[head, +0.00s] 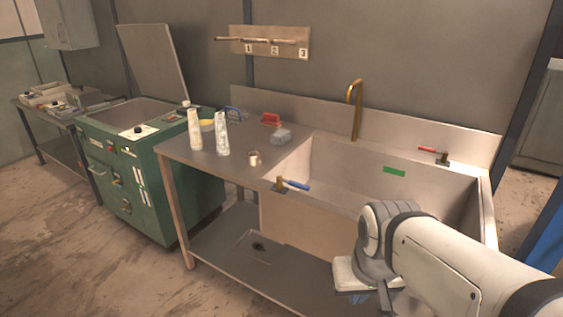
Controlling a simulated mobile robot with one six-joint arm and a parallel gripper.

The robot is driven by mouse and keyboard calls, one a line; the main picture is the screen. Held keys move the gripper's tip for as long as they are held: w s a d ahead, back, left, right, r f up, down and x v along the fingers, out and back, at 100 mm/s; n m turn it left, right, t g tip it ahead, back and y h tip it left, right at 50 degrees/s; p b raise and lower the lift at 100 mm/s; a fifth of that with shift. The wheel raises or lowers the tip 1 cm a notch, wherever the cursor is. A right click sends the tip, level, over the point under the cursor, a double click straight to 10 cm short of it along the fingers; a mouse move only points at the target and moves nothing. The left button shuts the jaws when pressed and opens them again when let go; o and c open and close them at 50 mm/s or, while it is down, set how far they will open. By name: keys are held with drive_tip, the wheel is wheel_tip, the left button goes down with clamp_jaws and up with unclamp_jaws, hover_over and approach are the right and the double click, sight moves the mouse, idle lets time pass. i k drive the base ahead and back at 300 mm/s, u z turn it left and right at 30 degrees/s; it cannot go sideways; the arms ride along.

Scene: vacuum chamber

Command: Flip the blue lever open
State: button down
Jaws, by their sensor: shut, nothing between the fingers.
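The blue lever (295,184) sits on a small brass and dark mount (280,187) at the front left edge of the sink. Its handle points to the right, lying nearly flat along the rim. My gripper (357,296) is in the lower right of the head view, in front of the sink, below and to the right of the lever. It is apart from the lever. It is shut and holds nothing; its fingertips are small and partly hidden by its own body.
A red lever (428,149) is at the sink's back right. The sink (340,165) has a brass faucet (355,105). A green cabinet (140,175) stands left.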

sight(280, 185)
drive_tip(key=u, duration=0.05)
drive_tip(key=i, duration=1)
drive_tip(key=u, duration=0.05)
